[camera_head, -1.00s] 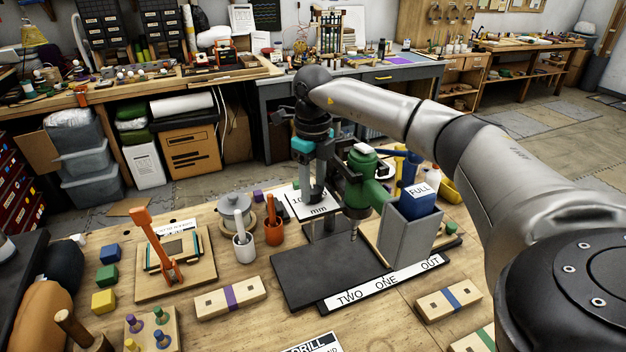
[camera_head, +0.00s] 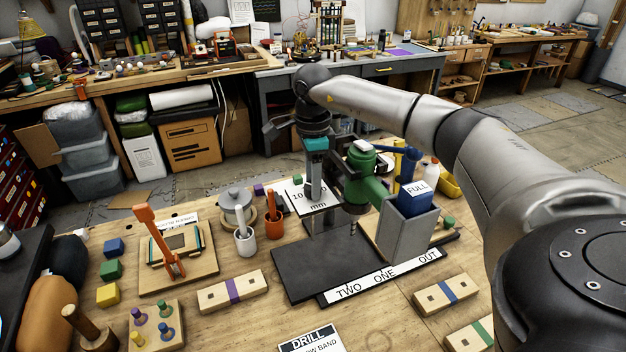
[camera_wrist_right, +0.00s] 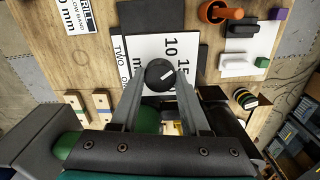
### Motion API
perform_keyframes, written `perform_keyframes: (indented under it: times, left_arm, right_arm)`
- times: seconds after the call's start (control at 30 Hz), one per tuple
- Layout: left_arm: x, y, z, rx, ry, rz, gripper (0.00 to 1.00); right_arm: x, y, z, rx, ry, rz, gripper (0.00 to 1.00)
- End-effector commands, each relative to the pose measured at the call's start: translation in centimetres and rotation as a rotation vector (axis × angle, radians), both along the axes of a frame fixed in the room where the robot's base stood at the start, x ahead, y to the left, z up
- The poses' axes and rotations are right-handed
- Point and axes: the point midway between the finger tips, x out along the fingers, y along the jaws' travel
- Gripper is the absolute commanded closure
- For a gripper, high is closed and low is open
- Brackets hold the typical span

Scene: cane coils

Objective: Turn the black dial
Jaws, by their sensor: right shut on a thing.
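The black dial (camera_wrist_right: 160,75) shows in the right wrist view as a round knob with a white pointer line. It sits on a white scale plate (camera_wrist_right: 150,52) marked with numbers such as 10 and 15. The pointer slants to the upper right there. My right gripper (camera_wrist_right: 161,84) has its two fingers on either side of the dial, shut on it. In the head view my right gripper (camera_head: 315,192) reaches down onto the scale plate (camera_head: 301,193), left of the green drill press (camera_head: 362,172), and hides the dial. My left gripper is not in view.
The drill's dark base (camera_head: 305,272) has a strip (camera_head: 350,290) reading TWO, ONE, OUT. A grey bin (camera_head: 408,238) holding a blue FULL block stands right of the drill. White and orange cups (camera_head: 272,229) stand close left of the plate. Free wood lies in front.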

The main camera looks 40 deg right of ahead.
Motion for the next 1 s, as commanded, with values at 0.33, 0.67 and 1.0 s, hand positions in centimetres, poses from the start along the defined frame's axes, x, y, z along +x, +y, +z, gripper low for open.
perform_keyframes:
  times: [0.33,0.67,1.0]
  left_arm:
    - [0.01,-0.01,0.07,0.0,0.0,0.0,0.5]
    - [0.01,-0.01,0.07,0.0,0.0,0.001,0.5]
    - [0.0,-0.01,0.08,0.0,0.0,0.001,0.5]
  right_arm:
    - [0.13,0.05,0.12,0.002,-0.005,0.269,1.0]
    - [0.14,0.06,0.13,0.002,-0.005,0.399,1.0]
    - [0.13,0.07,0.14,0.002,-0.005,0.427,1.0]
